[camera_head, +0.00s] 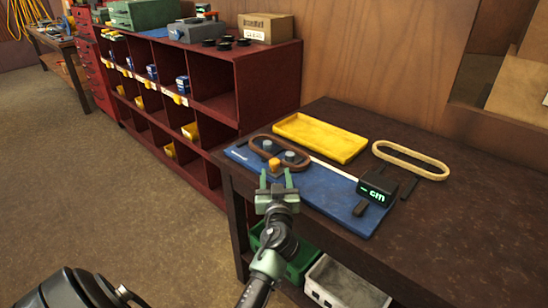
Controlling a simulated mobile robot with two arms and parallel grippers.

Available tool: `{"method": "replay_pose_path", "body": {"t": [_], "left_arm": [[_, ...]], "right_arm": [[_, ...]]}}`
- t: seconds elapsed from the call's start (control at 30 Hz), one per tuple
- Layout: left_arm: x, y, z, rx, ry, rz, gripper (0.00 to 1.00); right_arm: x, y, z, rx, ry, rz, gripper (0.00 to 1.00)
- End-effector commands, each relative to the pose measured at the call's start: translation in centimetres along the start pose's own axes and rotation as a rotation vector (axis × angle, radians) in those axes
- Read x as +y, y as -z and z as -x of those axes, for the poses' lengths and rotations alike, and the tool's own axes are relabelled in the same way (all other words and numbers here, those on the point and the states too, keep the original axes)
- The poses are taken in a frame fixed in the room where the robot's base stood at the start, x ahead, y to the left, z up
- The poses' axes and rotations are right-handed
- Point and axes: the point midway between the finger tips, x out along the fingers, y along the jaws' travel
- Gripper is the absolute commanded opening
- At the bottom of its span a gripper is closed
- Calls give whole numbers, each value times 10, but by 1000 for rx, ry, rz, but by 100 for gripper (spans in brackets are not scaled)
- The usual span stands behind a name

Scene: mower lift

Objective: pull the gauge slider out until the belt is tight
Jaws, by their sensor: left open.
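The gauge lies on a blue board (325,199) at the table's near left corner. A pale rail (334,170) runs to a black display block (378,189) with green characters; "cm" is readable. A dark brown belt (256,138) forms a loop at the left end, with two grey round pegs, (267,145) and (290,156), within its outline. An orange knob (274,163) stands beside the near peg; it may be the slider's handle. My left gripper (276,176) is open and empty, its fingertips just in front of the knob. Contact cannot be told. My right gripper is not in view.
A yellow tray (320,136) and a tan belt loop (411,160) lie behind the board on the dark table (460,215). Green (301,262) and white (343,284) bins are below. A red shelf (262,85) stands behind left. The table's right side is clear.

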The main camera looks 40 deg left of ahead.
Motion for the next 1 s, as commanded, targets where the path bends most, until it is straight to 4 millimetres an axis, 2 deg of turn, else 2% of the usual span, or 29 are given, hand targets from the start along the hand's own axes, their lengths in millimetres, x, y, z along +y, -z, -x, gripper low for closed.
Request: {"method": "replay_pose_path", "body": {"t": [0.1,0.3,0.4,0.77,0.93,0.97,1.0], "left_arm": [[-1,4,-20,2,2,-2,50],[0,2,-51,2,0,-3,50],[0,2,-61,1,0,-2,50],[0,1,-68,0,0,1,50],[0,0,-67,0,0,0,6],[0,0,-67,0,0,0,0],[0,0,-67,0,0,0,0]], "right_arm": [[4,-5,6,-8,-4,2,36],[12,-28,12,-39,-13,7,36],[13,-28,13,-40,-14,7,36],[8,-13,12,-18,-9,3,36],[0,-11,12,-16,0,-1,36],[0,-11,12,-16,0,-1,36],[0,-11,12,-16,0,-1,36]]}}
